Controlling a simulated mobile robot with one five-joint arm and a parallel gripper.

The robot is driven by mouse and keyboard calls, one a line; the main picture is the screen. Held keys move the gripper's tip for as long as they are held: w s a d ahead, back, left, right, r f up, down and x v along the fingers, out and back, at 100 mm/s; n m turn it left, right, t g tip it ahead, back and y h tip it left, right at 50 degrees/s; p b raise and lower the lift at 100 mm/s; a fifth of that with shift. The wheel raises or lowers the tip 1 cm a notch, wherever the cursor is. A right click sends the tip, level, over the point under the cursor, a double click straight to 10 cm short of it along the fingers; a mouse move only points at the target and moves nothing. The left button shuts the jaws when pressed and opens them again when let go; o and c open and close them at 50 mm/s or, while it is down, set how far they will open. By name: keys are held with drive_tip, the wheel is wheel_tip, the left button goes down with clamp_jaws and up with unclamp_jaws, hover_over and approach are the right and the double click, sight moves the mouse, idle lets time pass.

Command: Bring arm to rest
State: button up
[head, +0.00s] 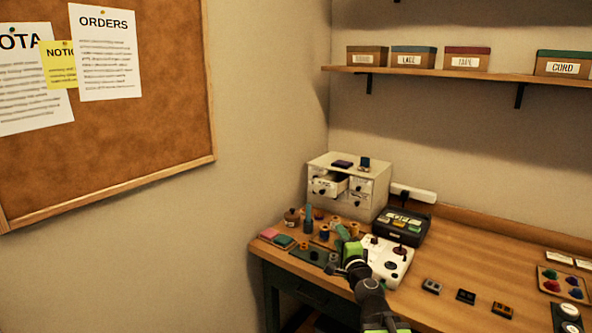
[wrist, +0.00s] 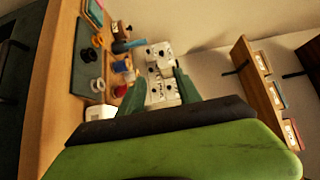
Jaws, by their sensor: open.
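My arm reaches from the bottom of the head view over the left part of the wooden table (head: 465,268). My gripper (head: 345,235) is at its far end, over the table's left side, in front of the small drawer cabinet (head: 375,190). In the wrist view, my gripper (wrist: 160,82) shows two dark green fingers spread apart with nothing held between them. The cabinet (wrist: 160,52) appears beyond the fingers, sideways in the picture. Its upper left drawer (head: 328,186) is pulled out.
Spools and small items crowd a dark green mat (head: 314,256) at the table's left. A white panel (head: 398,262) and a black box (head: 410,228) stand close to my gripper's right. A tray (head: 549,284) with colored pieces lies farther right. A shelf (head: 470,73) with boxes hangs above.

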drive_tip(key=s+a+f+n+g+y+p, duration=0.4)
drive_tip(key=s+a+f+n+g+p, duration=0.25)
drive_tip(key=n, duration=0.55)
drive_tip(key=s+d+f+n+g+h, duration=0.1)
drive_tip(key=s+d+f+g+h, duration=0.1)
drive_tip(key=s, duration=0.4)
drive_tip(key=s+d+f+n+g+h+b, duration=0.1)
drive_tip(key=s+d+f+g+h, duration=0.1)
drive_tip(key=s+d+f+g, duration=0.2)
drive_tip(key=s+d+f+n+g+h, duration=0.2)
drive_tip(key=s+f+g, duration=0.3)
drive_tip(key=s, duration=0.3)
drive_tip(key=shift+d+f+h, duration=0.4)
drive_tip(key=shift+d+f, duration=0.2)
drive_tip(key=shift+d, duration=0.25)
